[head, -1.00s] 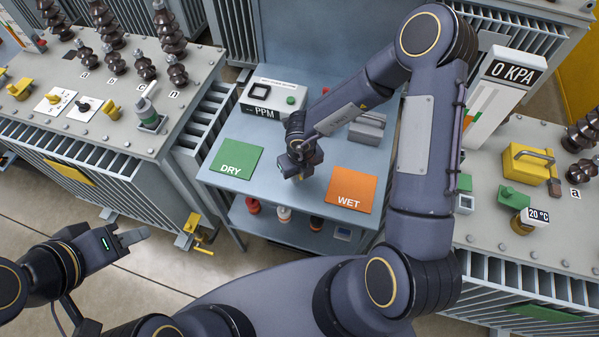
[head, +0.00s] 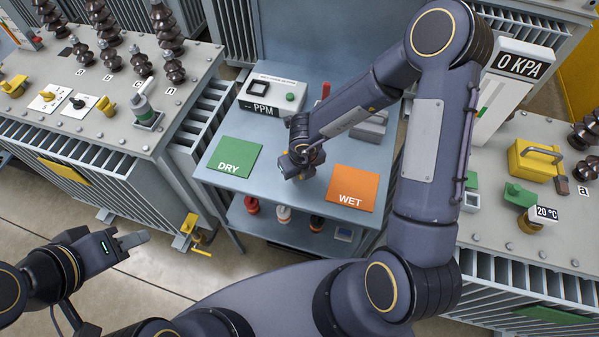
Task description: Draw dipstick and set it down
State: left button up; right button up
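I cannot pick out a dipstick with certainty. My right gripper (head: 291,174) hangs low over the blue-grey bench (head: 270,190), between a green DRY pad (head: 236,157) and an orange WET pad (head: 353,186). Its fingers are small and partly hidden by the wrist, so I cannot tell whether they hold anything. My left gripper (head: 142,238) is over the floor at the lower left, away from the bench. Its fingers are seen side-on, and nothing shows in them. A red upright piece (head: 325,91) stands behind my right forearm, mostly hidden.
A PPM box (head: 272,97) and a grey block (head: 368,128) stand at the bench's back. Several bottles stand on the shelf below.

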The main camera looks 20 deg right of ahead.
jog(key=shift+f+b, duration=0.1)
jog(key=shift+b, duration=0.35)
jog(key=shift+s+f, duration=0.1)
jog(key=o, duration=0.7)
jog(key=shift+s, duration=0.1)
jog(key=shift+c, duration=0.2)
jog(key=shift+f, duration=0.1)
jog(key=shift+a, duration=0.1)
notch_tip(320, 180, up, 8)
jog(key=s+p, duration=0.1)
jog(key=p, duration=0.1)
jog(key=shift+d, duration=0.4)
